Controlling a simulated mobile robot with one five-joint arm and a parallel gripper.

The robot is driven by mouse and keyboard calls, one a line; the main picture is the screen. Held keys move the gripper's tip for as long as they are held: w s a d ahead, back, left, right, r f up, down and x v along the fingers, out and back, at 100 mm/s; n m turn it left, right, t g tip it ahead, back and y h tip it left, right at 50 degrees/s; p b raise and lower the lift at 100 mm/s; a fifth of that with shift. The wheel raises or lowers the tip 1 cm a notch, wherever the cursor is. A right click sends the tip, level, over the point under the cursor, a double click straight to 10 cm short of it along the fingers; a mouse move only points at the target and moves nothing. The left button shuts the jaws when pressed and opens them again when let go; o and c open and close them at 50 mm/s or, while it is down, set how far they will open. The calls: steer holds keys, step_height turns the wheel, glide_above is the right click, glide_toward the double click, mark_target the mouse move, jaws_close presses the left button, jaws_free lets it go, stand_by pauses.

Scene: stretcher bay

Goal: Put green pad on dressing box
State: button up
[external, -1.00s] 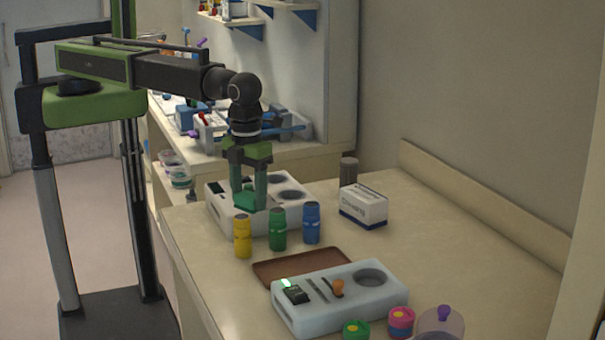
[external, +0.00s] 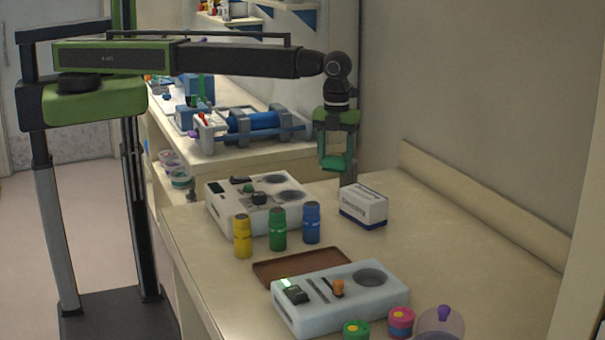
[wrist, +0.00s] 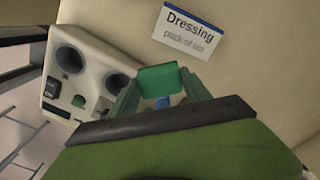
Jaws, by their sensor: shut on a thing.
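My gripper (external: 336,162) is shut on the green pad (external: 332,164) and holds it in the air above the back of the counter. The pad also shows between the fingertips in the wrist view (wrist: 159,80). The white dressing box (external: 363,206) stands on the counter, below and to the right of the pad in the external view. In the wrist view the dressing box (wrist: 187,31) lies ahead and to the right of the pad, its "Dressing" label showing. The pad and the box are apart.
A white device (external: 228,208) with round wells stands left of the box. Yellow (external: 243,237), green (external: 278,230) and blue (external: 312,223) bottles stand in front of it. A dark cylinder (external: 348,180) is behind the box. The counter right of the box is clear.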

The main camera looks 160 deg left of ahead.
steer(key=b, duration=0.2)
glide_above(349, 191)
step_height(349, 191, down, 3)
steer(key=shift+f, duration=0.1)
step_height(349, 191, down, 4)
steer(key=b, duration=0.4)
steer(key=shift+f, duration=0.2)
steer(key=shift+r, duration=0.3)
steer(key=shift+f, duration=0.25)
steer(key=o, duration=1.3)
steer(key=shift+r, duration=0.1)
step_height(349, 191, up, 12)
steer(key=p, duration=1.2)
steer(key=shift+r, duration=0.15)
